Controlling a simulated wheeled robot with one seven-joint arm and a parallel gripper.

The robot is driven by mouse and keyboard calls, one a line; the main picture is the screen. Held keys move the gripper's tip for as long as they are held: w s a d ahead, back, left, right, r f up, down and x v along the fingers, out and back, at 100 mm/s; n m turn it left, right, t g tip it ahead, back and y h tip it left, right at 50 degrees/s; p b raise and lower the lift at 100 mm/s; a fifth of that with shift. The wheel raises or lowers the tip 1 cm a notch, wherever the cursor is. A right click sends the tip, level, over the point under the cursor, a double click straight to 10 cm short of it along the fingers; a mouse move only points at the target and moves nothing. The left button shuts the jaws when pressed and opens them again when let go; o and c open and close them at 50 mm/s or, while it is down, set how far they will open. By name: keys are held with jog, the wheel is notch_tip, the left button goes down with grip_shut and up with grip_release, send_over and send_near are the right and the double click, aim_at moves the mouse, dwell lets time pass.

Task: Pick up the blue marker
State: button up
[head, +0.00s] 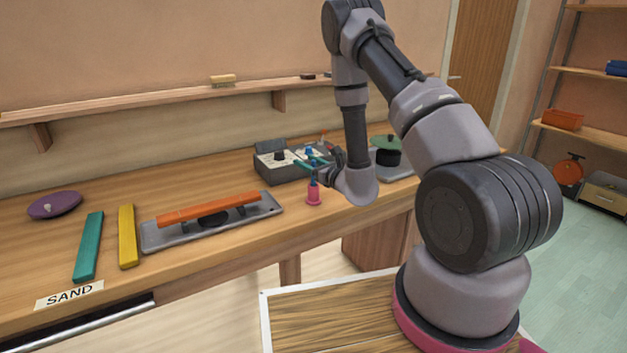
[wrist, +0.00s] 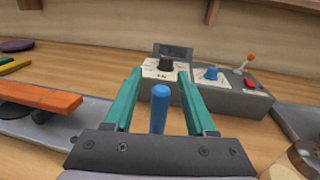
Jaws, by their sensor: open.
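The blue marker (head: 314,184) stands upright in a small pink holder (head: 313,197) near the front edge of the workbench. In the wrist view the marker (wrist: 160,108) shows between the two teal fingers, with a gap on each side. My gripper (head: 309,161) is open and empty, with its fingers pointing out over the bench close to the marker. In the wrist view my gripper (wrist: 159,76) frames the marker, whose lower end is hidden behind the dark gripper body.
A grey control box (wrist: 215,92) with knobs and a lever stands behind the marker. Farther left are yellow (head: 127,236) and teal (head: 88,246) bars. A green-topped object (head: 388,143) stands right of my gripper.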

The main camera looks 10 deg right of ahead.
grip_shut()
jog(key=shift+r, duration=0.1)
